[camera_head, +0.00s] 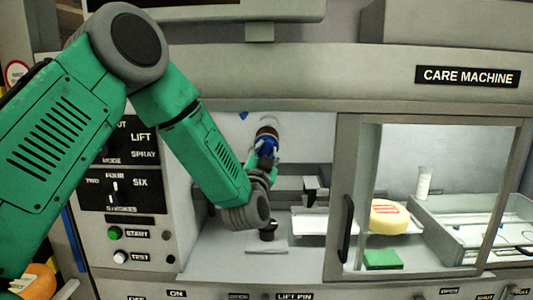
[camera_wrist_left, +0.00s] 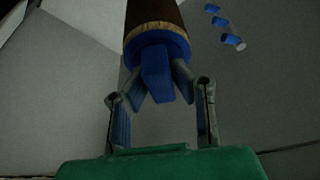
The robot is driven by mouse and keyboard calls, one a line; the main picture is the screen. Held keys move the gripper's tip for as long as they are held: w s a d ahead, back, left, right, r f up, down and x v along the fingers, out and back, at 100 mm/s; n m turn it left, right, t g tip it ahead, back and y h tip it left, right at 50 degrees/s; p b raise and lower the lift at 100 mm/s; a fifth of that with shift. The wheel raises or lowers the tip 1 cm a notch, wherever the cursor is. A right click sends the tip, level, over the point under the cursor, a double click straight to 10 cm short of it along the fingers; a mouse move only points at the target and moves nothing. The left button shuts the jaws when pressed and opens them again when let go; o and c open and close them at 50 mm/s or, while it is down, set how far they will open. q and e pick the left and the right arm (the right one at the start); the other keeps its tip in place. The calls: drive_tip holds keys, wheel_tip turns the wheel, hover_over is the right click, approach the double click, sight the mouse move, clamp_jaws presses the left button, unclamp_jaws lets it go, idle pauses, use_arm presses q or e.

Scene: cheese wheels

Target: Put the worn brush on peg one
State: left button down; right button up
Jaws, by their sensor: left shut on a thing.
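My left gripper (camera_head: 262,165) is inside the machine's opening, shut on the blue end of a brush (camera_head: 267,133). In the left wrist view the gripper (camera_wrist_left: 160,88) has a finger on each side of the blue grip, and the brown, round brush (camera_wrist_left: 154,18) points away from it with a pale rim by the blue collar. How worn it is I cannot tell. A blue peg (camera_head: 243,115) shows on the back wall, left of the brush. The left wrist view shows blue pegs (camera_wrist_left: 220,21) in a row at the upper right, apart from the brush. My right gripper is out of view.
A yellow cheese wheel (camera_head: 388,218) with red marks sits behind the framed window at the right. A green block (camera_head: 383,259) lies in front of it. A white cylinder (camera_head: 424,183) stands further right. The control panel (camera_head: 121,190) is left of the opening.

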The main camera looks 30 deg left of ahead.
use_arm(q)
drive_tip(key=shift+w+a, duration=0.55)
drive_tip(key=shift+w, duration=0.35)
drive_tip(key=c, duration=1.3)
unclamp_jaws()
drive_tip(key=shift+s+d+f, duration=0.2)
drive_tip(key=shift+s, duration=0.15)
drive_tip(key=v, duration=1.1)
